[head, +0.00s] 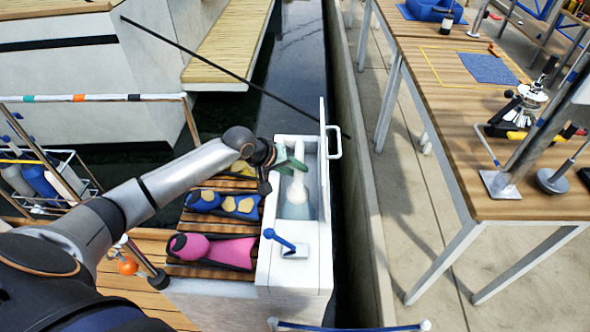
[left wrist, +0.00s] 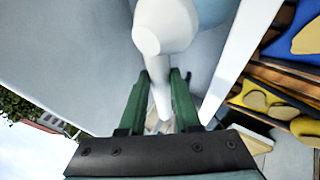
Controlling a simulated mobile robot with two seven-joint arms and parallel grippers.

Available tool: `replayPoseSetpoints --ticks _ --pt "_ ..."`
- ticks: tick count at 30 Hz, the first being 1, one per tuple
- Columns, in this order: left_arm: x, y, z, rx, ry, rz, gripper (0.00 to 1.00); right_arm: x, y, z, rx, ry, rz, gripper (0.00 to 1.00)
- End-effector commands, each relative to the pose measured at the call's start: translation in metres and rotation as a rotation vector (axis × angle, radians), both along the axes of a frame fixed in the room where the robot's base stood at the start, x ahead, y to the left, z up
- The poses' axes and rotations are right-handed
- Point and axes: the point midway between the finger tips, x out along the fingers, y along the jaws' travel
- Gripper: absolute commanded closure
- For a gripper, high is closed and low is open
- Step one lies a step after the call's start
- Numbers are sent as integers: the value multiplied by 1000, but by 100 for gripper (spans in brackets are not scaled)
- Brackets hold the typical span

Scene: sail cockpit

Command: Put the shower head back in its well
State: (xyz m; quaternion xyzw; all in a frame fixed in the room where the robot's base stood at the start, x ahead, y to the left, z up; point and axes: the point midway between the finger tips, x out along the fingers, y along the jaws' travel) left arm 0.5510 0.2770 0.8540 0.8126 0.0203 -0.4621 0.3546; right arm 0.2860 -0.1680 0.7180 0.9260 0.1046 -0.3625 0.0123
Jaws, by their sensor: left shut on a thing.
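The white shower head (head: 297,188) is in the opening of a white cockpit locker. In the left wrist view, its rounded white end (left wrist: 165,25) and narrower stem sit between my green fingers. My left gripper (head: 291,161) is shut on it; the fingertips (left wrist: 161,75) are on either side of the stem. The well (head: 310,160) appears to be the open recess in the white locker. The shower head is over or inside this recess; I cannot tell whether it is seated. My right gripper is not in view.
An upright white lid with a handle (head: 335,142) borders the recess on the right. A blue lever (head: 284,243) stands in front. Pink (head: 190,246) and blue-yellow (head: 205,200) gear lies on slats to the left. A dark pole (head: 230,72) crosses behind.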

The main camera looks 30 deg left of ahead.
Motion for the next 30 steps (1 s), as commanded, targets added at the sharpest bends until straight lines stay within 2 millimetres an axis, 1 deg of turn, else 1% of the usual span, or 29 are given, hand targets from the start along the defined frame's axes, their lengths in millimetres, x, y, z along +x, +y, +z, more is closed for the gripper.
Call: replayPoseSetpoints --ticks 1,2,5,21,25,30 --pt "1 0 -7 0 -2 -1 100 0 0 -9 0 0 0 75" --pt "0 0 -9 0 -1 0 100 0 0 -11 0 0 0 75" --pt "0 0 -15 -1 0 0 100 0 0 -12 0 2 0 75" --pt "1 0 -57 -3 -1 1 100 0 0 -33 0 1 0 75" --pt "1 -1 -62 -3 -1 1 100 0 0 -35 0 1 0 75" --pt "1 0 -63 -2 -2 0 100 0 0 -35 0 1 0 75"
